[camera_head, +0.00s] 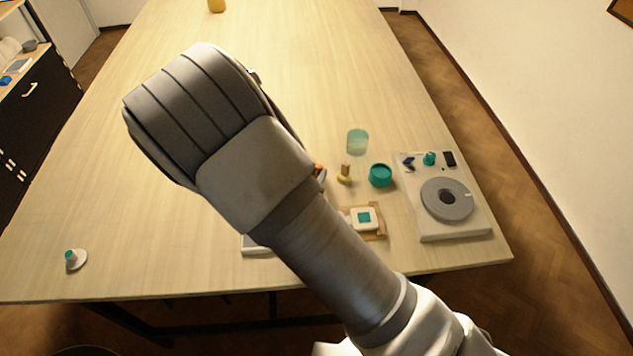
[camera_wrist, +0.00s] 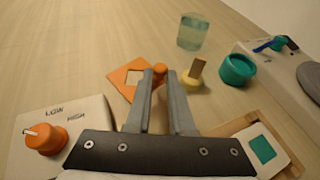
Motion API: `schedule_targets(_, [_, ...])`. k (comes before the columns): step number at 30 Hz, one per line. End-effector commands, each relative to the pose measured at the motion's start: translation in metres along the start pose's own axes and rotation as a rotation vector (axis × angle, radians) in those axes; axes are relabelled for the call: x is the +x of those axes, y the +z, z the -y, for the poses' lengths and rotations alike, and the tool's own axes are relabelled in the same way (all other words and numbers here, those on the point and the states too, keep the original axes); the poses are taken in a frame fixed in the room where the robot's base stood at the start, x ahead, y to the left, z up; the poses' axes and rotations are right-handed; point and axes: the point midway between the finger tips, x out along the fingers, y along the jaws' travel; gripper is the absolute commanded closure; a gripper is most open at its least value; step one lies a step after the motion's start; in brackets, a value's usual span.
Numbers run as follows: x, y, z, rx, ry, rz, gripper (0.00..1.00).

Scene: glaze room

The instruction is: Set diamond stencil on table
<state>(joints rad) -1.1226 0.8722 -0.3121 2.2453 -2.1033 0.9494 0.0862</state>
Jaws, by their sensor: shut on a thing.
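An orange stencil plate (camera_wrist: 119,74) with a four-sided cutout shows in the wrist view, partly hidden behind the left finger. A small orange knob (camera_wrist: 160,71) shows at the fingertips. My gripper (camera_wrist: 158,80) is shut on the orange stencil, seemingly by this knob. The plate is low over the table (camera_wrist: 85,45); I cannot tell whether it touches. In the head view my arm hides the gripper and nearly all of the stencil.
Right of the gripper stand a yellow stamp with a wooden handle (camera_wrist: 193,79), a teal pot (camera_wrist: 236,71) and a clear teal glass (camera_wrist: 192,31). A wooden board (camera_head: 377,233) bears a white tile with a teal square. A banding-wheel unit (camera_head: 447,200) stands farther right. The table's left half is mostly clear.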

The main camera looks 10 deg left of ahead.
Motion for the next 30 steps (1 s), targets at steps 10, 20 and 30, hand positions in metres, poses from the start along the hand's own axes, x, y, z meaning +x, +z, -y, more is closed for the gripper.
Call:
schedule_targets(10, [0.013,-0.031,0.0,0.0,0.0,0.0,1.0])
schedule_targets(20, [0.014,-0.034,0.001,0.001,0.0,0.0,1.0])
schedule_targets(30, [0.014,-0.034,0.001,0.0,0.0,-0.001,0.5])
